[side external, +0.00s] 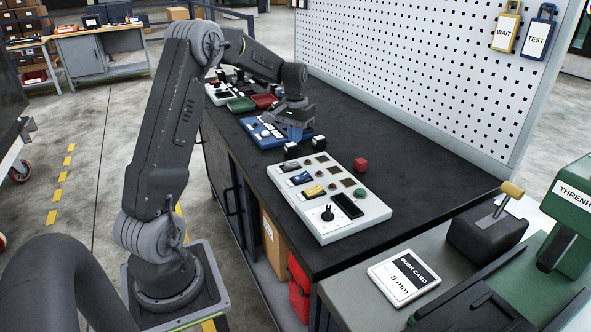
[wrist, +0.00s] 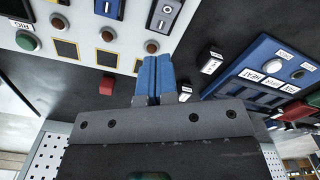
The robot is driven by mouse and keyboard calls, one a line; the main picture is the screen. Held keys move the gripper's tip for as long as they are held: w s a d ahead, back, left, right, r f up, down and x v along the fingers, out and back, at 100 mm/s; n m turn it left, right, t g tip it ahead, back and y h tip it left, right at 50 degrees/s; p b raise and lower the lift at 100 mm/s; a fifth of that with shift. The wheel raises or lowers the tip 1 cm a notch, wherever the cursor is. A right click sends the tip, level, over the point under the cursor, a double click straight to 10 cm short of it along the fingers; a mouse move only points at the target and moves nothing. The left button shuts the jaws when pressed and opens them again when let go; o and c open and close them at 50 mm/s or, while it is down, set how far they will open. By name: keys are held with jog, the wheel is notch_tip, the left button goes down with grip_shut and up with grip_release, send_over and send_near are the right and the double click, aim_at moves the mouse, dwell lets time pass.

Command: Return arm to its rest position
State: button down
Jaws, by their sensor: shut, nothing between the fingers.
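My gripper (side external: 295,131) hangs from my bent arm above the black bench top, by the right end of the blue panel (side external: 258,134). Its two blue fingers are closed together and hold nothing; they also show in the wrist view (wrist: 158,78). The fingers point down in the side view. Whether they touch anything below cannot be told. In the wrist view the white control panel (wrist: 35,12) lies at the upper left and the blue panel (wrist: 236,79) at the right.
The white panel (side external: 370,212) sits towards the front of the bench (side external: 425,184). A red cube (side external: 360,164) and two labelled black blocks (side external: 291,149) stand near my gripper. Green (side external: 241,104) and red (side external: 263,101) trays lie behind. A pegboard (side external: 420,75) borders the right side.

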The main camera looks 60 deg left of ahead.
jog(key=s+d+r+m+t, duration=0.1)
jog(key=s+d+r, duration=0.3)
jog(key=d, duration=0.5)
jog(key=s+d+r+m+t, duration=0.1)
jog(key=s+d+r+m, duration=0.1)
jog(key=d+r, duration=0.65)
jog(key=s+d+f+m+t, duration=0.2)
jog(key=s+d+m+t, duration=0.1)
jog(key=s+d, duration=1)
jog(key=shift+s+d+t, duration=0.3)
jog(key=shift+s+d, duration=0.1)
jog(key=shift+s, duration=0.1)
